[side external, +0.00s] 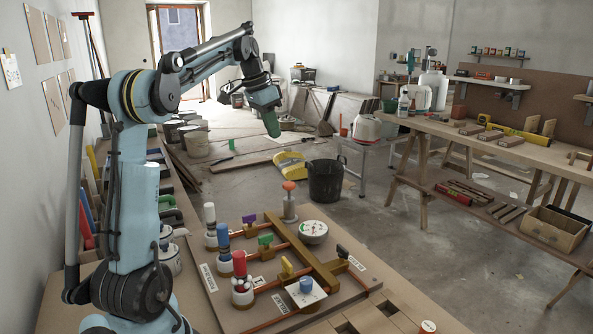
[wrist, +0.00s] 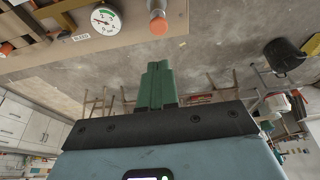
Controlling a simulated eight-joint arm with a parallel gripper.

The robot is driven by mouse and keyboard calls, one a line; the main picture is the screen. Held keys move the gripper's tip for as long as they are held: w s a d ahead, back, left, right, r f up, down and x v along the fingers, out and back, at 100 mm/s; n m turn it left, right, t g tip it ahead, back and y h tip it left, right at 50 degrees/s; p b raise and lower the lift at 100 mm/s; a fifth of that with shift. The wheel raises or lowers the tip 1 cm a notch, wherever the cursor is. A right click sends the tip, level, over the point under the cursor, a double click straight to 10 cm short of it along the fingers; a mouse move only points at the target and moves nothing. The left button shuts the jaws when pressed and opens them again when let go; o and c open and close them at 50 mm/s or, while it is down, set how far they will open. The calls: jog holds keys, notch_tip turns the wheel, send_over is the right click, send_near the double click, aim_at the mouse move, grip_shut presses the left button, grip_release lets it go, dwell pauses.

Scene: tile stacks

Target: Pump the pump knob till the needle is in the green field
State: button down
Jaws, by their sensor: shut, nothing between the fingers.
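The pump knob (side external: 289,186) is an orange-red cap on a grey cylinder at the back of the board. The knob also shows at the top of the wrist view (wrist: 158,24). The round white gauge (side external: 314,232) lies beside the pump, with a green field on its dial; it also shows in the wrist view (wrist: 106,19). A red mark sits at the left of the dial there, apart from the green, but the needle is too small to read surely. My gripper (side external: 273,132) has green fingers, shut and empty, high above and apart from the knob.
The board (side external: 225,300) carries brass pipes, coloured valve handles and several capped cylinders (side external: 240,264). A black bucket (side external: 325,180) stands on the floor behind it. A workbench (side external: 470,140) with tools stands at right. The air around my gripper is clear.

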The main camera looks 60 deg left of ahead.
send_near(285, 184)
jog(key=w+f, duration=0.2)
jog(key=f, duration=0.1)
jog(key=w+f, duration=0.1)
jog(key=shift+f, duration=1.05)
jog(key=shift+f, duration=1.55)
jog(key=w+v, duration=0.1)
jog(key=v, duration=1.3)
jog(key=shift+r, duration=0.3)
jog(key=shift+a, duration=0.1)
